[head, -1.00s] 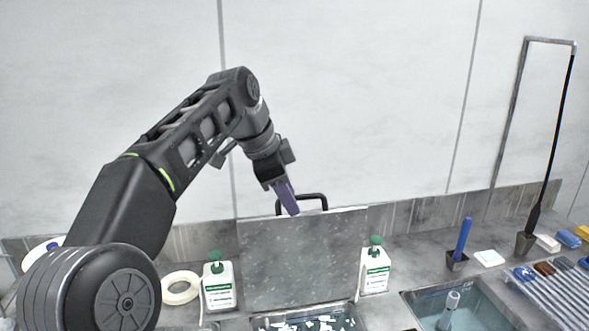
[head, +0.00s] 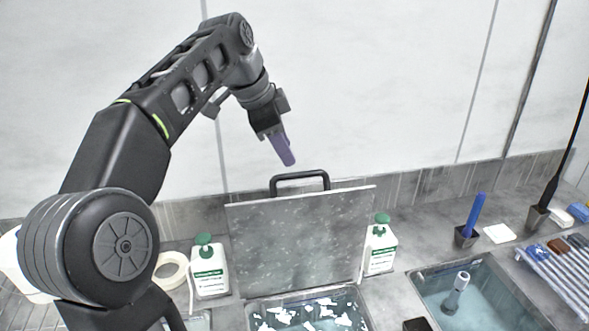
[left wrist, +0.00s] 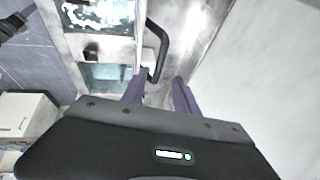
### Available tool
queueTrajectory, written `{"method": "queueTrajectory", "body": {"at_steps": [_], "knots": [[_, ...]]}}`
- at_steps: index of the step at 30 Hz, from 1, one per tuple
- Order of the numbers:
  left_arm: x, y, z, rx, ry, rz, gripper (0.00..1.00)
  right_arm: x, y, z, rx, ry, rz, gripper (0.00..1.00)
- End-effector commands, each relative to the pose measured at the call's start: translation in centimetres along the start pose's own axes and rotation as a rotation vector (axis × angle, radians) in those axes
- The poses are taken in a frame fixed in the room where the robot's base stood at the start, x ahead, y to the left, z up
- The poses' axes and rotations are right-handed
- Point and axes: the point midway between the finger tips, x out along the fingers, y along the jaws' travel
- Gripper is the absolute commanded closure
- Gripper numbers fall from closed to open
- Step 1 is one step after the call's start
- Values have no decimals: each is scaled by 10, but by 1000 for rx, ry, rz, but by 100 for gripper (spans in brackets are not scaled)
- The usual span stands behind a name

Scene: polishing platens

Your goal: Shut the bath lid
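The bath lid (head: 300,240) is a grey speckled plate standing upright, open, at the back of the bath (head: 250,318). Its black handle (head: 300,176) rises from the top edge and also shows in the left wrist view (left wrist: 163,48). My left gripper (head: 286,160) is above and slightly left of the handle's middle, apart from it in the head view. In the left wrist view my left gripper's purple fingers (left wrist: 160,90) are spread and empty, with the handle just beyond them. A black and purple part, probably my right gripper (left wrist: 20,18), shows at that view's upper left; its opening is unclear.
White pump bottles with green tops stand left (head: 209,272) and right (head: 381,248) of the lid. A tape roll (head: 170,270) lies at left. A second, water-filled basin (head: 425,285) holds an upright tube. A blue stick (head: 475,213) stands in a holder at right.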

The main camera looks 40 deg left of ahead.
Motion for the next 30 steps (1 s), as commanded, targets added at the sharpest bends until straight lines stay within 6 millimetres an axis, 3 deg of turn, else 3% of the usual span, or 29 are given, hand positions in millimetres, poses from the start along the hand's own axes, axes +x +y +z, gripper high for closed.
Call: {"method": "queueTrajectory", "body": {"at_steps": [4, 15, 24, 30], "knots": [[25, 2, 3, 0, -1, 2, 64, 21, 5, -1, -2, 6, -5, 62], [66, 0, 0, 0, -1, 2, 64, 15, 3, 0, -3, 6, -6, 62], [69, 0, 0, 0, 0, 1, 64, 15, 3, 0, -3, 6, -5, 62], [69, 0, 0, 0, 0, 1, 80, 15, 3, 0, -3, 6, -5, 62]]}}
